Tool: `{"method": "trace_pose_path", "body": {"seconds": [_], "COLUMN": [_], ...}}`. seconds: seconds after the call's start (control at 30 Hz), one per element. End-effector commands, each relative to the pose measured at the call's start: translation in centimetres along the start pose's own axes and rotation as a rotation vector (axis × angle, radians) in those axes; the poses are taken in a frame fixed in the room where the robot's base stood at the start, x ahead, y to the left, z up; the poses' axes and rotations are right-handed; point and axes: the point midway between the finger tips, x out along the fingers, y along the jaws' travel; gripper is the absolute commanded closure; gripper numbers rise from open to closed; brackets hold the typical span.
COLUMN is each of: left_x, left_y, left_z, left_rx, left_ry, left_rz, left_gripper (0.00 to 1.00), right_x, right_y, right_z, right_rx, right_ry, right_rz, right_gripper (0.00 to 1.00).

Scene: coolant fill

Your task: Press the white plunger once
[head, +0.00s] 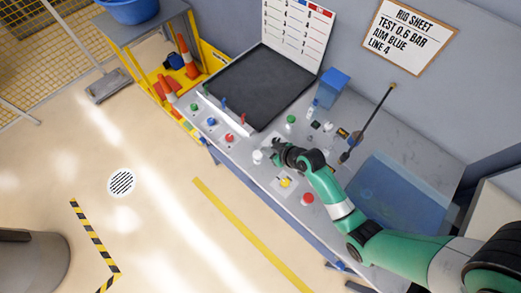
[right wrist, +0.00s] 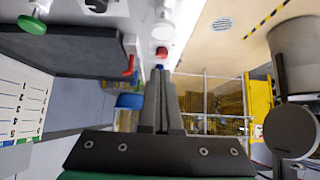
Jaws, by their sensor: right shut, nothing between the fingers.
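The white plunger (head: 257,157) stands upright on the front part of the grey bench, among several coloured knobs. My right gripper (head: 276,147) is just to the right of it and slightly farther back in the head view. No contact between them can be made out. In the right wrist view the gripper's two dark fingers (right wrist: 160,78) are together and empty. A white knob that looks like the plunger (right wrist: 163,27) shows beyond the fingertips, near a red knob (right wrist: 162,52). My left gripper is not in view.
A red button (head: 307,198) and a yellow knob (head: 285,182) sit right of the plunger; a red knob (head: 229,138) sits left. A black tray (head: 262,85), blue box (head: 333,83) and dark rod (head: 378,110) are farther back. The floor in front is open.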

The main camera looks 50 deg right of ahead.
Motion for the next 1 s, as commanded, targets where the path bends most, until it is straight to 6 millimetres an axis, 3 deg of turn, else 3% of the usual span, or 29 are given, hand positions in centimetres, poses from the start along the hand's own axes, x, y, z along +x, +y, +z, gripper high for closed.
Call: {"method": "trace_pose_path", "body": {"seconds": [0.03, 0.07, 0.17, 0.3, 0.5, 0.83, 1.0], "left_x": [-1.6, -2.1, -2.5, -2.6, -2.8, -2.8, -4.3], "left_y": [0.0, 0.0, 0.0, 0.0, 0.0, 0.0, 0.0], "left_z": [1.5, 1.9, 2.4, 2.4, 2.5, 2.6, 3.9], "left_rx": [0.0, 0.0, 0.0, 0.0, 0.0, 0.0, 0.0], "left_ry": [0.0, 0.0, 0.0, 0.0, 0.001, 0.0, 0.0], "left_rz": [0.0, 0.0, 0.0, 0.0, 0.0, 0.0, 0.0], "left_gripper": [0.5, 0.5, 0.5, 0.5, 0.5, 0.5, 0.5], "right_x": [2.0, 2.7, 4.4, 5.8, 6.8, 6.9, 8.4], "right_y": [0.0, 0.0, 0.0, 0.0, 0.0, 0.0, 0.0], "right_z": [0.7, 0.7, 0.4, 1.8, 2.8, 2.9, 4.4], "right_rx": [-0.001, -0.001, 0.0, 0.001, 0.001, 0.0, 0.0], "right_ry": [0.002, 0.002, -0.001, -0.003, 0.0, 0.0, -0.001], "right_rz": [-0.001, -0.001, -0.001, -0.001, 0.0, 0.0, 0.0], "right_gripper": [1.0, 1.0, 1.0, 1.0, 1.0, 1.0, 1.0]}}
